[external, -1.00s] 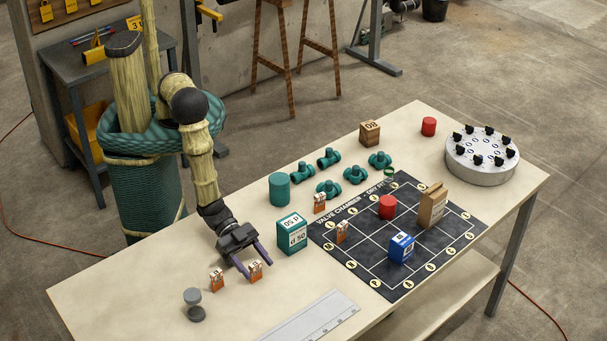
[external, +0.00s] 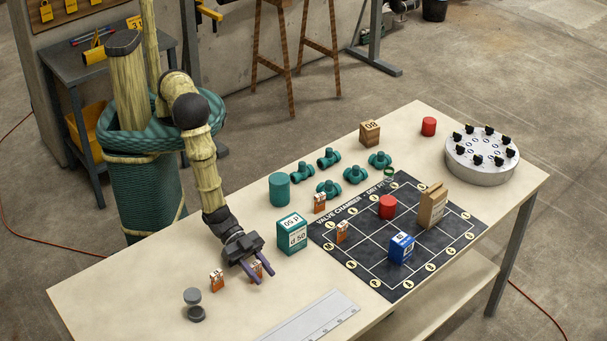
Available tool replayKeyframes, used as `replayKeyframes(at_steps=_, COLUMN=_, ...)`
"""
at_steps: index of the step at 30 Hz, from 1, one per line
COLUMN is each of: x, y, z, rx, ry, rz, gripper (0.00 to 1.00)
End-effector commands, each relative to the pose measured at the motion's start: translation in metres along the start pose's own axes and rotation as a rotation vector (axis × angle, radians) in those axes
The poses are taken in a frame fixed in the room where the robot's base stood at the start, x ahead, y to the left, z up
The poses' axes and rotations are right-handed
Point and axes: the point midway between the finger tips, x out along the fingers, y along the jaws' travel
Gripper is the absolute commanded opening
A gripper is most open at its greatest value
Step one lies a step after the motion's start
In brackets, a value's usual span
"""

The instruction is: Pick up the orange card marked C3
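Several small orange-and-white cards stand on the table, and their marks are too small to read, so I cannot tell which is C3. One orange card (external: 257,267) is at my gripper (external: 265,278), partly hidden by the purple fingers. The fingers are apart, one on each side of that card in the picture. I cannot tell whether they touch it. Another orange card (external: 217,280) stands just left of my gripper. A third orange card (external: 320,204) stands behind the black board, and a fourth orange card (external: 342,232) is on the board's left part.
A teal box (external: 292,235) stands close right of my gripper, with a teal cylinder (external: 279,190) behind it. A grey hourglass-shaped piece (external: 194,305) is at front left. A ruler (external: 315,318) lies in front. The black board (external: 375,278) holds red, blue and brown pieces.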

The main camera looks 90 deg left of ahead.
Motion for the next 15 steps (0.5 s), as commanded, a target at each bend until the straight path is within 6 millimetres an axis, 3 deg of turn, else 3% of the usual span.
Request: replayKeyframes(at_steps=15, x=-0.0034, y=0.0, z=-0.0094, rx=0.0, ry=0.002, rz=0.0, gripper=0.11)
